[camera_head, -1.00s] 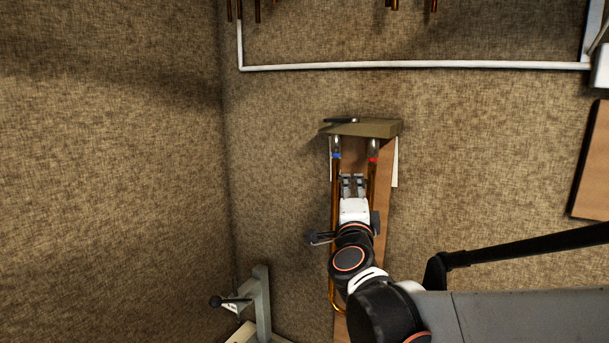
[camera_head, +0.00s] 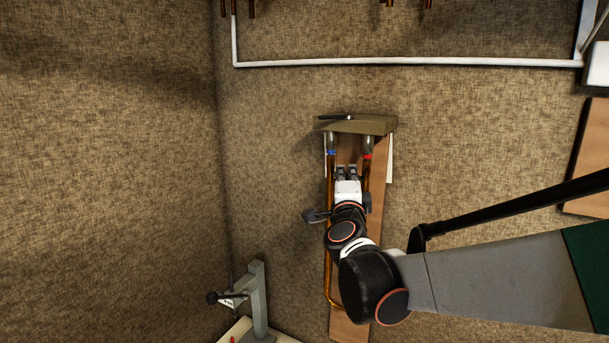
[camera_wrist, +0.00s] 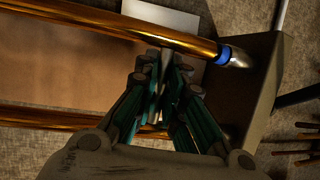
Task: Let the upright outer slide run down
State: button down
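The outer slide (camera_head: 329,235) is a brass U of two long tubes on an upright brown board. Its bow is at the bottom. Near its top are a blue band (camera_head: 331,152) and a red band (camera_head: 367,156), below a khaki block (camera_head: 357,124). My gripper (camera_head: 346,171) is between the tubes, a little below the bands. In the wrist view, my fingertips (camera_wrist: 167,75) are close together, with a thin grey crosspiece seemingly between them. The blue-banded tube (camera_wrist: 115,28) passes above them. My fingers hide much of the crosspiece.
The brown board (camera_head: 348,325) stands behind the slide. A grey stand with a black-knobbed lever (camera_head: 258,295) is at the lower left. A white rail (camera_head: 400,63) crosses above. A brown panel (camera_head: 585,165) is at the right. Mottled floor around the board is clear.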

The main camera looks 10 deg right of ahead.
notch_tip(320, 180, down, 4)
jog(key=b, duration=0.3)
jog(key=shift+r, duration=0.25)
jog(key=c, duration=1.7)
grip_release()
